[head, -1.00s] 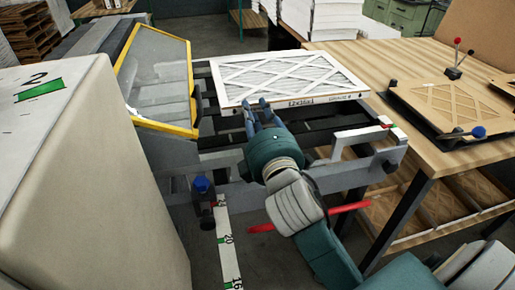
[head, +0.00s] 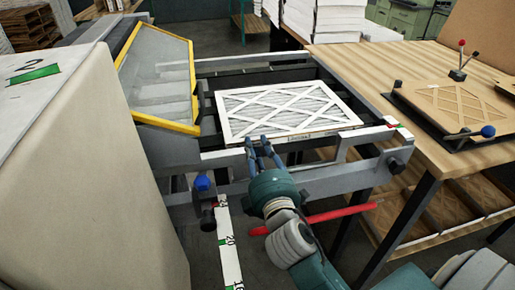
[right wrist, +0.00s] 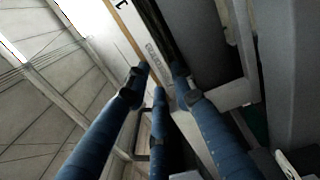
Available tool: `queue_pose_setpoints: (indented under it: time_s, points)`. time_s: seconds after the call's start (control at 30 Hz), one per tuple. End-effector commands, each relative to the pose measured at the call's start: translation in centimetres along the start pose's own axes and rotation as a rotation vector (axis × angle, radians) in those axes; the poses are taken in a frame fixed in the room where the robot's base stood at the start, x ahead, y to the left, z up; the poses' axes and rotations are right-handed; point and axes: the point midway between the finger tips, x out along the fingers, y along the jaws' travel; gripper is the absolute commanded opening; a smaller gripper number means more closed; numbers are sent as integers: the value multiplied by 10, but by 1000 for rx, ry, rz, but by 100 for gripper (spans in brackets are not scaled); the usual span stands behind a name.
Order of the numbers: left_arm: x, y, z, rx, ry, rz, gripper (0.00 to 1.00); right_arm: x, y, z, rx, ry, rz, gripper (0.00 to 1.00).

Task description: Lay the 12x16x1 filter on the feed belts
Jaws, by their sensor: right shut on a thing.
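The 12x16x1 filter (head: 285,108), white with a lattice face and a printed front edge, is level over the dark feed belts (head: 262,76), between the grey rails. I cannot tell whether it touches the belts. My right gripper (head: 258,139) is shut on its front edge, left of the middle. In the right wrist view the blue fingers (right wrist: 158,82) reach the filter's printed edge (right wrist: 152,48). My left gripper is not in view.
A yellow-framed clear guard (head: 160,80) stands left of the belts. A wooden table (head: 425,125) on the right holds a brown filter in a black fixture (head: 450,103). A large pale box (head: 85,160) fills the left foreground. A grey front rail (head: 320,180) crosses below the filter.

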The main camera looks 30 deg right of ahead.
Motion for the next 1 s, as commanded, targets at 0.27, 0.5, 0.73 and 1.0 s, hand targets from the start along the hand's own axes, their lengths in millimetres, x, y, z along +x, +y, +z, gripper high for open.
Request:
queue_pose_setpoints:
  time_s: [0.27, 0.5, 0.73, 1.0]
  points:
    - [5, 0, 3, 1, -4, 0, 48, 0, -8, 0, 0, 0, 1, 0]
    - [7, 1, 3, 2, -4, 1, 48, 0, -11, 0, 1, 1, 0, 42]
    - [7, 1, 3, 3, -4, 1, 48, 0, -10, -2, 2, 5, 2, 43]
    - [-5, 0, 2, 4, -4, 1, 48, 0, 8, -2, 1, 6, 4, 43]
